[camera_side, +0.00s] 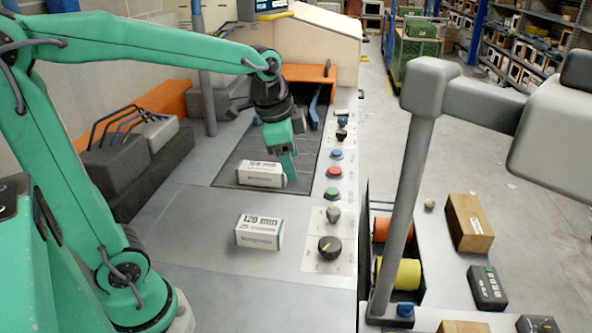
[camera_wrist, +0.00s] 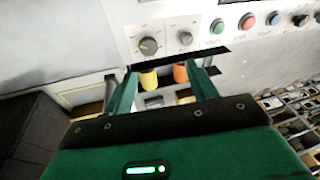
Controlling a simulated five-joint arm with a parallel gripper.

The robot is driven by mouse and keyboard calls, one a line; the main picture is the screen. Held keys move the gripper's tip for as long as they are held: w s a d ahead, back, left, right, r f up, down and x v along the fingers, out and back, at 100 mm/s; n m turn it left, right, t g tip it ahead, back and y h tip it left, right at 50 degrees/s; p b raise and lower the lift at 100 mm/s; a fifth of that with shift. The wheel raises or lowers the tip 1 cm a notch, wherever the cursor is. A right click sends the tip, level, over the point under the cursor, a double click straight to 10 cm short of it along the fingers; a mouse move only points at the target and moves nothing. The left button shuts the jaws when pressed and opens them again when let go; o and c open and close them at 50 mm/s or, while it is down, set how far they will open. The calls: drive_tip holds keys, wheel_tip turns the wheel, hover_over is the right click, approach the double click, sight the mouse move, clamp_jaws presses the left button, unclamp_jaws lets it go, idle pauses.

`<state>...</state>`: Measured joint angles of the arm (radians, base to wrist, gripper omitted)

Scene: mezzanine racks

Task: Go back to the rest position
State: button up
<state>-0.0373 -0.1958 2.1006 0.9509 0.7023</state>
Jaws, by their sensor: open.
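My gripper (camera_side: 290,178) hangs from my green arm over the work surface, with its fingers pointing down at the right end of a white labelled box (camera_side: 260,174). In the side view I cannot tell whether the fingers touch that box. In the wrist view my gripper (camera_wrist: 163,84) has its two green fingers spread apart, with no box between them.
A grey post (camera_side: 405,200) rises at right. Grey surface nearer me is clear.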

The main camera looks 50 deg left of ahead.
drive_tip(key=s+d+n+t, duration=0.1)
drive_tip(key=s+n+t, duration=0.1)
drive_tip(key=s+n, duration=0.5)
drive_tip(key=shift+s+d+f+n, duration=0.15)
drive_tip(key=shift+s+n, duration=0.15)
drive_tip(key=shift+s, duration=2.5)
